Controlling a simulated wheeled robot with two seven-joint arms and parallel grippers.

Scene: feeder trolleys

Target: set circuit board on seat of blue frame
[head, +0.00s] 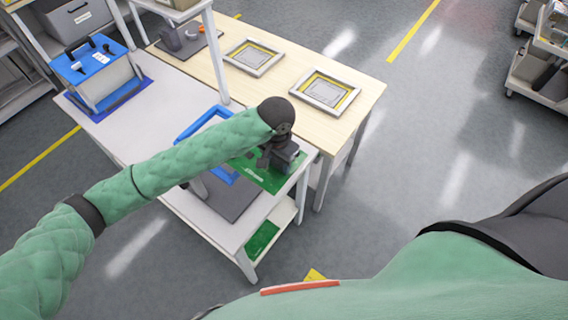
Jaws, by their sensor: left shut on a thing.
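My left gripper (266,158) is shut on a green circuit board (268,181) near the right end of the white trolley. The board looks roughly level; I cannot tell whether it hangs above the trolley top or touches anything. The blue frame (193,124) is on the trolley, just left of the board in the head view. My left forearm crosses over its middle, so its seat is mostly hidden. My right gripper is not in view.
Another green board (262,239) lies on the trolley's lower shelf. A dark grey mat (230,205) lies on the trolley top. A blue-topped fixture (88,62) stands at its left end. The wooden table (290,70) behind holds two yellow-edged frames (253,57) (324,91).

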